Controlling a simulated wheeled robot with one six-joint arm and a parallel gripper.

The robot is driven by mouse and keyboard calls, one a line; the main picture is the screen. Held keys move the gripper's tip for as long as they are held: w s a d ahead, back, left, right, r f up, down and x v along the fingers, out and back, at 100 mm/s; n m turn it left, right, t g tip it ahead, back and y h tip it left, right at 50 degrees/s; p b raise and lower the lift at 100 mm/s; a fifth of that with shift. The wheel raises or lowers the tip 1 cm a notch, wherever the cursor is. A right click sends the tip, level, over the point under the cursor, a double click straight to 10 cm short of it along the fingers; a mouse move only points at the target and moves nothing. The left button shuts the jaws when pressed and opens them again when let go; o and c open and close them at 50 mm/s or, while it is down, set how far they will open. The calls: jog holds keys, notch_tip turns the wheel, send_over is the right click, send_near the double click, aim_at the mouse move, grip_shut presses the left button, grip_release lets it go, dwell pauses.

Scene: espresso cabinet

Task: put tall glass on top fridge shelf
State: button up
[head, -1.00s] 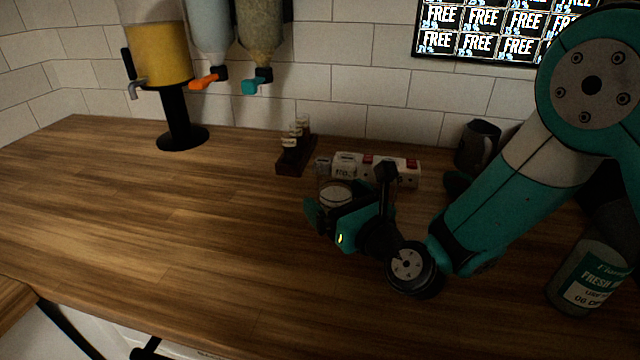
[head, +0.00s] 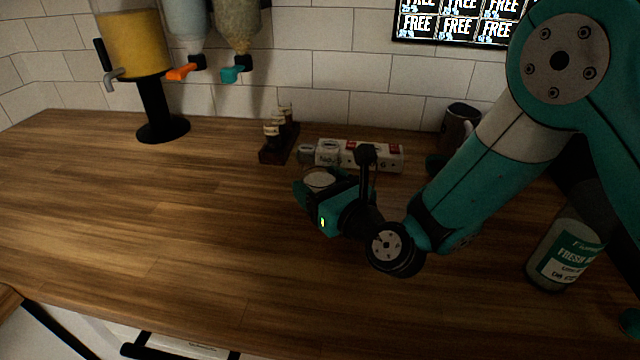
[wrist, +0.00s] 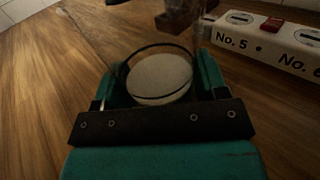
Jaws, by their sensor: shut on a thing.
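The tall glass (head: 321,179) is between the fingers of my gripper (head: 318,192), near the middle of the head view. In the wrist view my gripper (wrist: 160,82) is shut around the glass (wrist: 160,78), with a teal finger on each side. I see its round dark rim and pale inside from above. Most of its wall is hidden by my gripper in the head view. I cannot tell whether its base touches the counter. No fridge shelf is seen.
Behind the glass lie a white labelled strip (head: 372,156) and a dark wooden rack of small jars (head: 279,152). A dark mug (head: 459,122) and a bottle (head: 566,252) are at right. A juice dispenser (head: 137,45) stands back left. The left and front counter (head: 150,220) is clear.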

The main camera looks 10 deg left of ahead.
notch_tip(320, 180, up, 20)
jog(key=p, duration=1.4)
jog(key=shift+f+p, duration=0.2)
jog(key=shift+p, duration=0.15)
